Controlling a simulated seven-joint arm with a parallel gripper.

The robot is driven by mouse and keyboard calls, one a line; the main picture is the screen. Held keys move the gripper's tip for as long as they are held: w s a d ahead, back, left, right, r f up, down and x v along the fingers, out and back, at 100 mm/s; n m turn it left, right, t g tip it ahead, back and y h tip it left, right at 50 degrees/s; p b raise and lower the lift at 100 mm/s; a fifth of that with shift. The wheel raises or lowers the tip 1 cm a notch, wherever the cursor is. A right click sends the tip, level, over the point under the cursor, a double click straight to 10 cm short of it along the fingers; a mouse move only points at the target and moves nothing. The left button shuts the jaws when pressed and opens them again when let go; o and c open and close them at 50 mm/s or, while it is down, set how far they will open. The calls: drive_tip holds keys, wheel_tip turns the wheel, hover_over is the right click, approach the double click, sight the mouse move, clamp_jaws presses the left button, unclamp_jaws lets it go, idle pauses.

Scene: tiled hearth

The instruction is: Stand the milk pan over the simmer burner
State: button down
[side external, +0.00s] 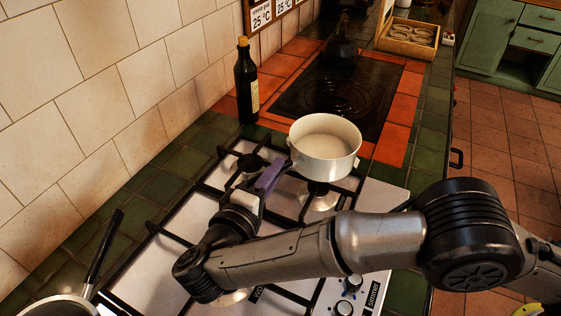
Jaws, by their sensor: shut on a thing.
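The milk pan (325,163) is a white, upright pan with pale contents or a pale inside. It appears over or just behind the burner (318,200) at the hob's right rear. Whether its base touches the grate is unclear. My gripper (272,177), with a purple part at its end, is shut on the pan at its left side; the exact grip is hard to see. A "simmer" label (374,293) is by the knobs at the front right. Which burner it names, I cannot tell.
A dark bottle (246,85) stands by the tiled wall behind the hob. A saucepan (60,304) with a black handle is at bottom left. Another burner (250,165) is left of the pan. A dark hotplate (340,92) and wooden tray (408,38) lie behind.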

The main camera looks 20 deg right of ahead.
drive_tip(key=shift+r, duration=0.15)
wheel_tip(320, 180, down, 6)
idle(1.0)
drive_tip(key=shift+f, duration=0.45)
drive_tip(key=c, duration=0.8)
unclamp_jaws()
drive_tip(key=shift+o, duration=0.2)
drive_tip(key=shift+f, duration=0.2)
drive_tip(key=shift+r, duration=0.1)
